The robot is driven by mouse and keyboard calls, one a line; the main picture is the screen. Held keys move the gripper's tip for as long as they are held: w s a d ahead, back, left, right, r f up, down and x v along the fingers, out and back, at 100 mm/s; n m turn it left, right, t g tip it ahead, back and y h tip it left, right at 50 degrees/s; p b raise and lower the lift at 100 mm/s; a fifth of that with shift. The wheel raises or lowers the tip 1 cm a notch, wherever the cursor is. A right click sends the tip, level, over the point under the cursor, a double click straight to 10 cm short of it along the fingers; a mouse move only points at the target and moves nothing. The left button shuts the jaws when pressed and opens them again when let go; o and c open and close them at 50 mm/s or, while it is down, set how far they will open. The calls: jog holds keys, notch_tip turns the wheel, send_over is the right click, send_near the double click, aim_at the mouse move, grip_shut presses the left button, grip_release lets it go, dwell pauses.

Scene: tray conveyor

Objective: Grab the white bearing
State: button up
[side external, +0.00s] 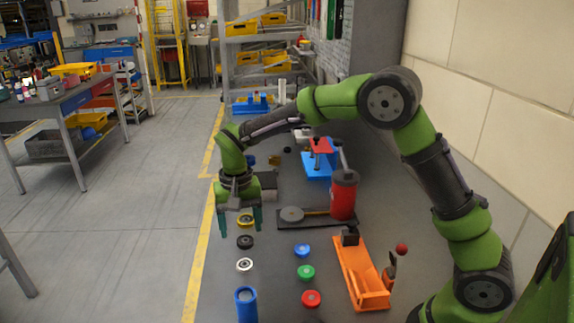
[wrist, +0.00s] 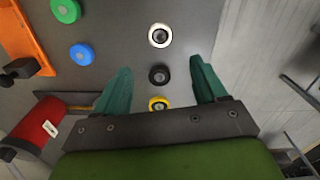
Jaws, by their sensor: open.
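The white bearing (side external: 244,265) lies flat on the grey surface in the side external view, between a black bearing and a blue cylinder. In the wrist view the white bearing (wrist: 159,36) is a white ring with a dark centre, beyond my fingertips. My gripper (side external: 241,223) is open and empty, above the yellow and black bearings. In the wrist view my gripper (wrist: 157,75) has its two teal fingers spread, with the black bearing (wrist: 159,74) seen between them. The yellow bearing (wrist: 158,103) is partly hidden by the gripper body.
A blue cylinder (side external: 246,305) stands in front of the white bearing. Blue (side external: 303,250), green (side external: 306,272) and red (side external: 310,298) round pieces lie to the right. An orange fixture (side external: 360,275) and a red cylindrical device (side external: 343,196) stand farther right.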

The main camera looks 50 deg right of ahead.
send_over(244, 263)
jog(key=f, duration=0.5)
jog(key=shift+w+d, duration=0.2)
jog(key=shift+d, duration=0.05)
jog(key=shift+s+a+f, duration=0.15)
jog(key=shift+f, duration=1.2)
jog(key=shift+s+a+f, duration=0.1)
jog(key=shift+f, duration=1.25)
jog(key=shift+c, duration=0.4)
jog(key=shift+r, duration=0.1)
jog(key=c, duration=1.1)
